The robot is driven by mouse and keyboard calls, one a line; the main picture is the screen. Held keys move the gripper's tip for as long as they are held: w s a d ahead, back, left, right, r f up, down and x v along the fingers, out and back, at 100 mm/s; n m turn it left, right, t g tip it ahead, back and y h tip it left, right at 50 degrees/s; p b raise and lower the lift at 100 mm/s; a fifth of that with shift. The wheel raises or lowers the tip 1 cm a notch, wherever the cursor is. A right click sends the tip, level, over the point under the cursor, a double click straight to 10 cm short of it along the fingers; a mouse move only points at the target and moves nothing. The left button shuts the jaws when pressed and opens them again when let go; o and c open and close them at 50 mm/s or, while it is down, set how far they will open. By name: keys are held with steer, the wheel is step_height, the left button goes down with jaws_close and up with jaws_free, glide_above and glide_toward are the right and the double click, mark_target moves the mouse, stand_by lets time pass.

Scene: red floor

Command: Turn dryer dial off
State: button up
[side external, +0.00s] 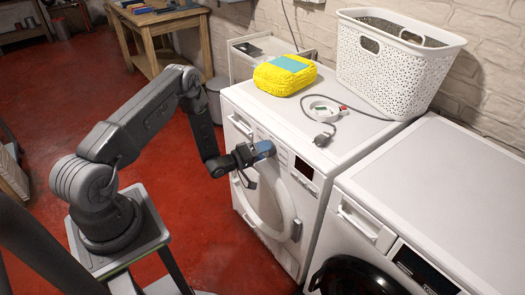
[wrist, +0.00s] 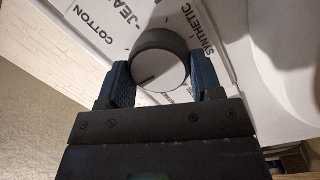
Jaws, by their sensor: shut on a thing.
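The dryer (side external: 262,195) is the white front-loading machine with a round door, at the middle of the side external view. Its dial (wrist: 160,62) is a round knob with a white face and dark rim, in the wrist view. A short dark mark shows on the dial's face. Printed words such as COTTON and SYNTHETIC surround it on the panel. My gripper (wrist: 157,90) has its blue-padded fingers on either side of the dial, shut on it. In the side external view my gripper (side external: 264,150) is at the dryer's front panel and hides the dial.
A yellow package (side external: 284,75), a coiled cable with a plug (side external: 322,138) and a white laundry basket (side external: 392,70) sit on top of the machines. A second white machine (side external: 440,190) with a dark door stands to the right. The red floor (side external: 190,215) before the dryer is clear.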

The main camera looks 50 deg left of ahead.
steer(key=o, duration=0.9)
steer(key=s, duration=0.4)
steer(key=s+a, duration=0.1)
steer(key=s, duration=0.4)
steer(key=s+a, duration=0.1)
steer(key=s, duration=0.3)
steer(key=shift+s, duration=0.35)
